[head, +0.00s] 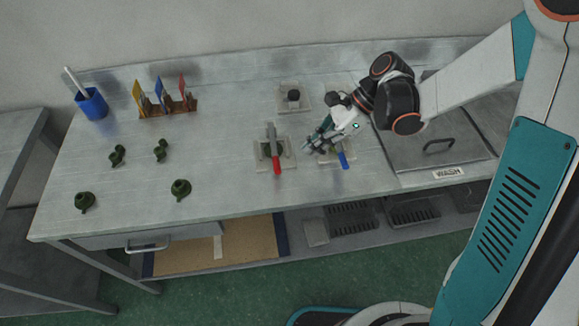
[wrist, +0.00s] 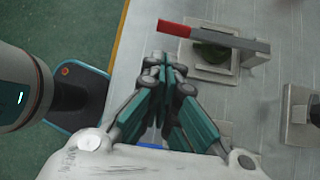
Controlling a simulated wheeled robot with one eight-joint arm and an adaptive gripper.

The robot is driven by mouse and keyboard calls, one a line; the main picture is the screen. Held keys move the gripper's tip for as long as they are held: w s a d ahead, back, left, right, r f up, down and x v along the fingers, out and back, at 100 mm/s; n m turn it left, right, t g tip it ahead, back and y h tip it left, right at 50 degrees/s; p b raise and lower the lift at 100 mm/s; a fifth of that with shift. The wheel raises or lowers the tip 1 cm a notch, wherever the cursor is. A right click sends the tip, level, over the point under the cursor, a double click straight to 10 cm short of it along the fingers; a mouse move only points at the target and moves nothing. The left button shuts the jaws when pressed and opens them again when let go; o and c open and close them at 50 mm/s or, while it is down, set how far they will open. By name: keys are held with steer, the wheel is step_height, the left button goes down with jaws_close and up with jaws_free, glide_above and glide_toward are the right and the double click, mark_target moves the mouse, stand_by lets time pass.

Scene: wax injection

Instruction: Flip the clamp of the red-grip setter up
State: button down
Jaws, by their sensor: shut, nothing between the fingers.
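The red-grip setter (head: 289,160) stands on the bench, left of my gripper (head: 310,148) in the head view. Its grey clamp bar (head: 271,135) ends in a red grip (head: 277,168) at the bench's front side. In the wrist view, the bar (wrist: 235,40) lies roughly level across the setter, over a dark green piece (wrist: 210,54), with the red grip (wrist: 174,28) sticking out past the base. My gripper also shows in the wrist view (wrist: 165,66); its fingers are shut and empty, apart from the red grip.
A blue-grip setter (head: 343,160) is just right of my gripper, partly hidden by it. Behind is a plate with a black knob (head: 293,96). Several green pieces (head: 180,189) lie left. A blue cup (head: 91,103) and flag rack (head: 168,106) stand at the back left. A lidded basin (head: 437,150) is right.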

mark_target(274, 147)
steer(key=b+x, duration=0.3)
steer(key=x, duration=0.6)
steer(key=shift+a+f, duration=0.15)
steer(key=shift+f, duration=0.1)
steer(key=shift+s+a+f, duration=0.1)
steer(key=shift+a+f, duration=0.05)
steer(key=shift+a, duration=0.1)
